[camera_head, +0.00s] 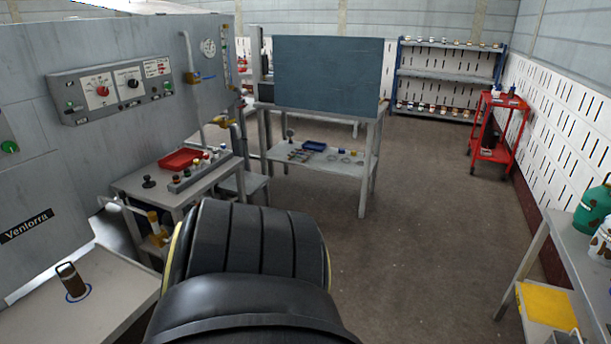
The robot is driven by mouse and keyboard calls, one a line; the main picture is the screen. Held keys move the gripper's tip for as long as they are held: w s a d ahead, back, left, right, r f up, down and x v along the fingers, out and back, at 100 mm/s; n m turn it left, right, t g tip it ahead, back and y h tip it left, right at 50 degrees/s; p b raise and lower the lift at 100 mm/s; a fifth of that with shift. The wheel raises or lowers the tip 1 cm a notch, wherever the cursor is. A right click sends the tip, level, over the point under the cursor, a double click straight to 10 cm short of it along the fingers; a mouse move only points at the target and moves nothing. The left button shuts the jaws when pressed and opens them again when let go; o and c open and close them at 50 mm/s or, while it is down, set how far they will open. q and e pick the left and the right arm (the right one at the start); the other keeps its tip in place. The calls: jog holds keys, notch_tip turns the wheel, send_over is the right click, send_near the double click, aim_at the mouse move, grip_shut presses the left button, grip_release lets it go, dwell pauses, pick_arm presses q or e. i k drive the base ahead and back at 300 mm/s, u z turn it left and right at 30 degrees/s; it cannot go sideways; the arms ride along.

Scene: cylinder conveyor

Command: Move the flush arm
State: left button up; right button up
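A thin grey pipe arm (201,134) stands in front of the grey machine wall, near a brass fitting (222,122). I cannot tell for sure whether this is the flush arm. Another pipe with a brass valve (155,228) sits low beside the small bench at the left. Neither of my grippers shows in the head view. The bottom middle of the view is blocked, so what lies behind there is hidden.
A small bench (130,184) at the left holds a red tray (180,160) and a row of knobs. A red cart (494,130) stands at the right. The middle floor is clear.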

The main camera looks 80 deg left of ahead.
aim_at(151, 216)
jog(key=u, duration=3.85)
